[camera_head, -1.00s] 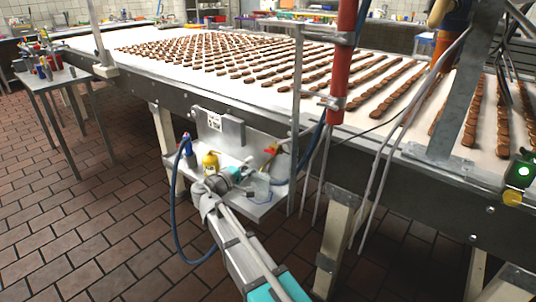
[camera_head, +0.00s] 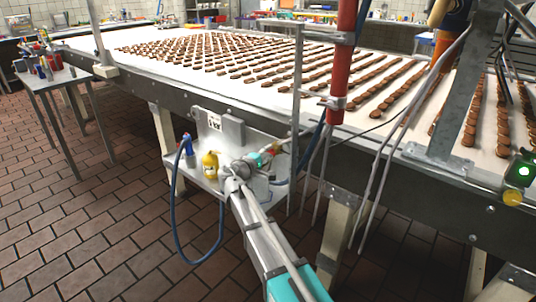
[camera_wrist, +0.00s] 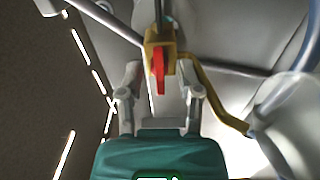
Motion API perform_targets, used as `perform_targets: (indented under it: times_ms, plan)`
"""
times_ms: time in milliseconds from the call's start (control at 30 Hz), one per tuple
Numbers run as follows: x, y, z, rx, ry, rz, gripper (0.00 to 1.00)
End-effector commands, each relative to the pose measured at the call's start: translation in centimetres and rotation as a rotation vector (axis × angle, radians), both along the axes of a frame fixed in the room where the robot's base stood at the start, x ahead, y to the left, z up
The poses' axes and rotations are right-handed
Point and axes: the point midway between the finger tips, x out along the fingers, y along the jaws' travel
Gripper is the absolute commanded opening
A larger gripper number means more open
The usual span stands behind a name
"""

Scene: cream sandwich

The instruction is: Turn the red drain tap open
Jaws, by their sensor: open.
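The red drain tap handle (camera_wrist: 158,72) sits on a brass valve body (camera_wrist: 160,42) in the wrist view. My gripper (camera_wrist: 162,90) is open, with one finger on each side of the red handle. Neither finger clearly touches it. In the head view my gripper (camera_head: 262,157) is over the small shelf, and a little of the red tap (camera_head: 276,148) shows just beyond it. The rest of the tap is hidden there.
The conveyor (camera_head: 100,45) with rows of biscuits lies above. A curved yellow pipe (camera_wrist: 215,100) runs right of the tap.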

Motion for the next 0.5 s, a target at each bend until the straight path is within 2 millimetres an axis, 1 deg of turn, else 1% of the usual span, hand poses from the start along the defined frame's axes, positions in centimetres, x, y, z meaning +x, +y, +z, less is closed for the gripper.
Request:
perform_targets:
  times_ms: [133, 167, 300, 400, 500]
  plan:
    - [-0.01, 0.0, 0.0, 0.0, 0.0, 0.0, 0.46]
    - [-0.01, 0.0, 0.0, 0.0, 0.0, 0.0, 0.42]
    - [-0.02, 0.0, 0.0, 0.0, 0.0, 0.0, 0.16]
    - [-0.02, 0.0, 0.0, 0.0, 0.0, 0.0, 0.0]
    - [-0.02, 0.0, -0.01, 0.0, 0.0, 0.0, 0.0]
